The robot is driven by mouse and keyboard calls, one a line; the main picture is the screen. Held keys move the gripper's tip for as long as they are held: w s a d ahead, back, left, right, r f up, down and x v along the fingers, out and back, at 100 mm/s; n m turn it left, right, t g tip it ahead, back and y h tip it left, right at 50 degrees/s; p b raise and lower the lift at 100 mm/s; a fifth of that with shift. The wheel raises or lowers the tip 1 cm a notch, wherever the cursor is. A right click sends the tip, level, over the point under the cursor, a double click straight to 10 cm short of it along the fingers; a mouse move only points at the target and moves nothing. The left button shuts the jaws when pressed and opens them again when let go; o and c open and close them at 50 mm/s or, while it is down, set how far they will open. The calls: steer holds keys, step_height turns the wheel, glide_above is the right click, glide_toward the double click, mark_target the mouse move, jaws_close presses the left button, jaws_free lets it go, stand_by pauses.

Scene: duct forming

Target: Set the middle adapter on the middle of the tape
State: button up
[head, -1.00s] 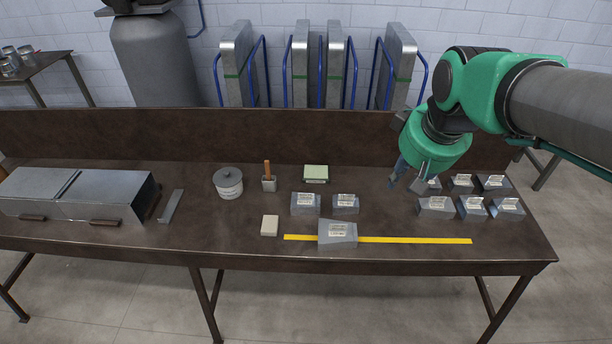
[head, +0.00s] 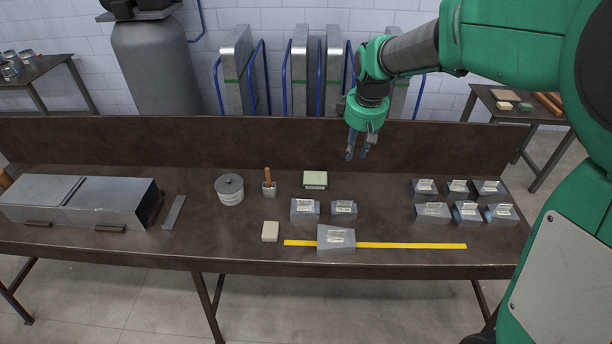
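The yellow tape (head: 410,245) runs along the front of the bench. A grey tapered adapter (head: 336,238) with a white label sits across the tape, left of its middle. Two smaller labelled adapters stand behind it, a left one (head: 305,210) and a right one (head: 344,210). At the right are several more in two rows, among them a front-row middle one (head: 467,214) and a back-row middle one (head: 457,188). I cannot tell which is the middle adapter. My gripper (head: 357,154) is raised above the bench's back, fingers apart, with nothing between them.
Left of the tape lies a pale block (head: 270,231). A sheet-metal duct (head: 105,205) fills the left. The back panel (head: 230,148) bounds the bench.

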steer(key=w+a+f+n+p, duration=0.2)
steer(key=w+a+f, duration=0.2)
steer(key=w+f, duration=0.3)
steer(key=n+g+p, duration=0.3)
steer(key=n+p, duration=0.3)
glide_above(305, 208)
steer(key=w, duration=0.2)
steer(key=f, duration=2.6)
steer(key=shift+s+d, duration=0.15)
steer(key=shift+d, duration=0.05)
steer(key=shift+a+f+n, duration=0.15)
steer(key=shift+f+n, duration=0.15)
steer(key=shift+f, duration=0.25)
steer(key=shift+f+b, duration=2)
steer(key=shift+f, duration=2.45)
